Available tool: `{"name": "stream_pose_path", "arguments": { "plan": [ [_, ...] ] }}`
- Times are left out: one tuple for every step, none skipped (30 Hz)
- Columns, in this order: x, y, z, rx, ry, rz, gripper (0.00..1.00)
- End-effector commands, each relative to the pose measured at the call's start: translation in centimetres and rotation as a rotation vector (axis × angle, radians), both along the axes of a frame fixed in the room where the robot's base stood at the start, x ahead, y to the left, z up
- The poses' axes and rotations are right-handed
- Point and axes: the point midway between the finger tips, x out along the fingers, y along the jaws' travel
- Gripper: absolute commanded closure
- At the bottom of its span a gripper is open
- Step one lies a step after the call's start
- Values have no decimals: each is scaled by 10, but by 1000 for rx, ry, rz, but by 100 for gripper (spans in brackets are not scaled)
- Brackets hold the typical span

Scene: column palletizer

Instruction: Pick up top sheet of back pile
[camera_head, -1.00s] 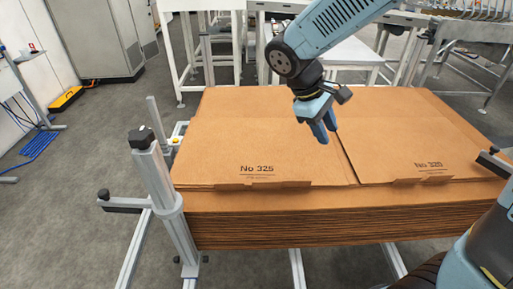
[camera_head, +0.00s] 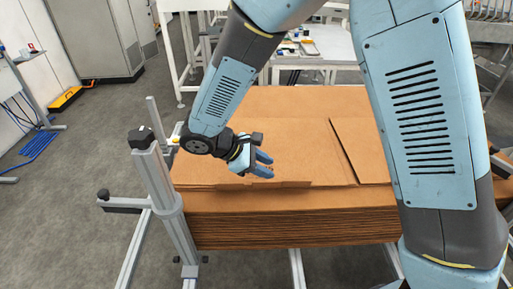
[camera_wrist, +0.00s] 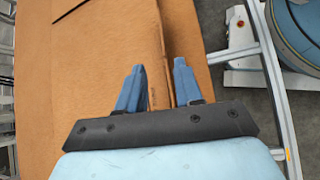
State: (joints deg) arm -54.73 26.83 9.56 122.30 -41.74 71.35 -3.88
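A stack of brown cardboard sheets (camera_head: 290,230) lies before me, with two flat pieces side by side on top and a dark gap between them. The left top sheet (camera_head: 295,125) is partly covered by my arm, and its printed label is hidden. My gripper (camera_head: 266,164) is over the near part of this sheet, fingers pointing right. In the wrist view my gripper (camera_wrist: 159,68) is open, with a clear gap between the blue fingers. The cardboard's edge (camera_wrist: 158,30) runs through that gap. I cannot tell whether the fingers touch it. Which pile is the back one is unclear.
A grey metal post (camera_head: 160,190) stands at the stack's left front corner. A white table (camera_head: 325,45) with small items is behind the stack. A grey cabinet (camera_head: 97,40) stands at the back left. The floor at left is mostly clear.

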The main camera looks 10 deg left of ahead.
Motion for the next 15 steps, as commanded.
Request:
{"name": "stream_pose_path", "arguments": {
  "plan": [
    [3, -7, -6, -3, 2, -3, 65],
    [4, -11, -10, -3, 2, -3, 65],
    [7, -16, -15, -3, 2, -3, 65],
    [8, -19, -18, -3, 2, -3, 65],
    [10, -22, -22, -2, 1, -3, 65],
    [12, -27, -26, -3, 2, -3, 65],
    [13, -30, -30, -3, 2, -3, 65],
    [15, -33, -33, -2, 2, -3, 65],
    [16, -36, -36, -2, 0, -3, 65],
    [17, -38, -39, -2, 0, -3, 65],
    [18, -40, -41, -1, 1, -2, 65],
    [19, -42, -43, 0, 1, -2, 65],
    [20, -43, -44, 0, 1, -2, 65],
    [20, -44, -45, 0, 0, -1, 65],
    [21, -45, -46, 0, 0, -1, 65]
  ]
}}
